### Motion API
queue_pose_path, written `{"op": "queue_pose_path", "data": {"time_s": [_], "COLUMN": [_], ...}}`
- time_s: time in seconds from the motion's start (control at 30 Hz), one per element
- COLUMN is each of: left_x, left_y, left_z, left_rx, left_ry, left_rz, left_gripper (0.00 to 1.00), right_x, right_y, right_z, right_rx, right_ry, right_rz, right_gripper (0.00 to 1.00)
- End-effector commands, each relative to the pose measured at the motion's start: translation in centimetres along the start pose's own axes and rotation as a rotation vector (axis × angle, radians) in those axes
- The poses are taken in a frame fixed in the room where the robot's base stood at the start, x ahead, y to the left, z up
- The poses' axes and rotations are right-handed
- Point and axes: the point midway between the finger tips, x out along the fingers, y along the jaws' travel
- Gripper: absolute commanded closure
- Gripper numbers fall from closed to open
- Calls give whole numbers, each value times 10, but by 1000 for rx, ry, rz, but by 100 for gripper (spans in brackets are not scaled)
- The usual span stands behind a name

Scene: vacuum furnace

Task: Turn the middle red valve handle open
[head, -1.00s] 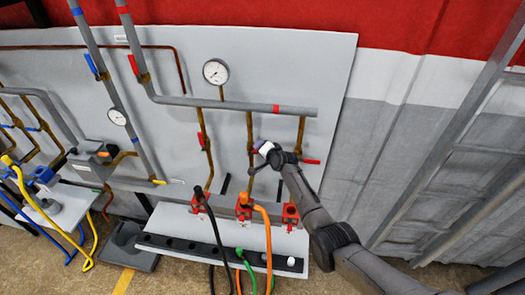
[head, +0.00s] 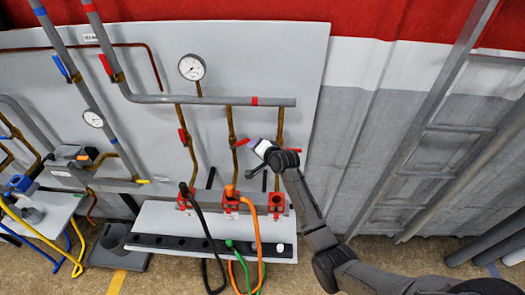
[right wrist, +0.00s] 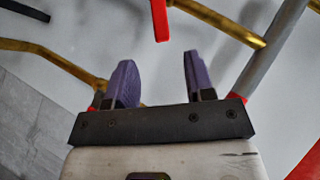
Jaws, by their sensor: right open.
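The middle red valve handle (head: 241,142) sits on the middle brass pipe of the grey panel and points sideways to the right. My right gripper (head: 258,146) is just right of it in the head view, between the middle and right pipes. In the right wrist view the gripper's two purple fingers (right wrist: 160,82) are apart with nothing between them. A red handle end (right wrist: 160,20) shows beyond the fingertips and apart from them; it appears to be the middle handle. My left gripper is not in view.
The left red handle (head: 182,136) runs along its pipe; the right red handle (head: 290,149) points sideways, close to my gripper. A pressure gauge (head: 192,67) and grey pipe (head: 210,100) are above. Black and orange hoses (head: 258,240) hang below, near red fittings (head: 231,203).

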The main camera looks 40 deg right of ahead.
Motion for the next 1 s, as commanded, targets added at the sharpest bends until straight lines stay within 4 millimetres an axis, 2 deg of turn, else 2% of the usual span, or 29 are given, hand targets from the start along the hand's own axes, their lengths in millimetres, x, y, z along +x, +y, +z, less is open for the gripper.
{"op": "queue_pose_path", "data": {"time_s": [0.2,0.4,0.83,0.93,1.0], "left_x": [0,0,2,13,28], "left_y": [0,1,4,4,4], "left_z": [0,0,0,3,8], "left_rx": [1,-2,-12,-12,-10], "left_ry": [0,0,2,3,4], "left_rz": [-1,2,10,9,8], "left_gripper": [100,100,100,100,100], "right_x": [-22,-32,-32,-27,-20], "right_y": [0,0,1,8,15], "right_z": [0,0,1,5,13], "right_rx": [0,1,1,2,8], "right_ry": [0,0,0,2,0], "right_rz": [-1,-1,-1,-6,-15], "right_gripper": [51,51,51,51,51]}}
